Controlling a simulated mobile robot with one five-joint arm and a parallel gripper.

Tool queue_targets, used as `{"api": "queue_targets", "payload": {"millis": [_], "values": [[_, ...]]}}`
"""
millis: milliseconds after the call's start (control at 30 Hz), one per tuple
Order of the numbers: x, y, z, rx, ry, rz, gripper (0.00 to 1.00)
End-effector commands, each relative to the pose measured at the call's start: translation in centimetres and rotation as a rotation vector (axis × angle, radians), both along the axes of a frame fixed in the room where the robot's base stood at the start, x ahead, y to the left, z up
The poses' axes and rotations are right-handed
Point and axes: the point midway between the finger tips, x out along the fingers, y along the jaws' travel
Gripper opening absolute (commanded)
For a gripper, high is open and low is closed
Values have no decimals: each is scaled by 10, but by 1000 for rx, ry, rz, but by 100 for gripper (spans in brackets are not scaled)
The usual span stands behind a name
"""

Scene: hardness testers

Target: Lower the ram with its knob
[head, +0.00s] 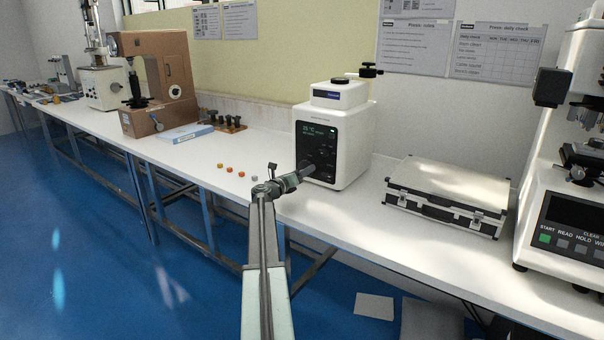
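The white press (348,140) stands on the bench right of centre, with a black front panel (315,140) whose display reads about 25 °C. A small white block with a dark cap (340,93) sits on its top, and a black knob-like part (370,70) stands out at its upper right. I cannot tell which part is the ram's knob. My arm reaches up from the bottom centre, and my gripper (306,172) is at the lower left of the front panel. The gripper overlaps the panel's lower edge; contact, and whether its fingers are open, are too small to tell.
Several small orange and grey discs (229,170) lie on the white bench (330,215) left of my gripper. A silver case (447,192) lies right of the press, and a white tester (560,210) stands at far right. A brown machine (155,85) stands at left.

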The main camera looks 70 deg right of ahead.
Motion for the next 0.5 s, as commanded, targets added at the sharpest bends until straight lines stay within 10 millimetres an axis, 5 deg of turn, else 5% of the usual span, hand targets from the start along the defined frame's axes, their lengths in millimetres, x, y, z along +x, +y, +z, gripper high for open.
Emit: {"api": "queue_targets", "payload": {"millis": [500], "values": [[0,-1,2,122,476,3,20]]}}
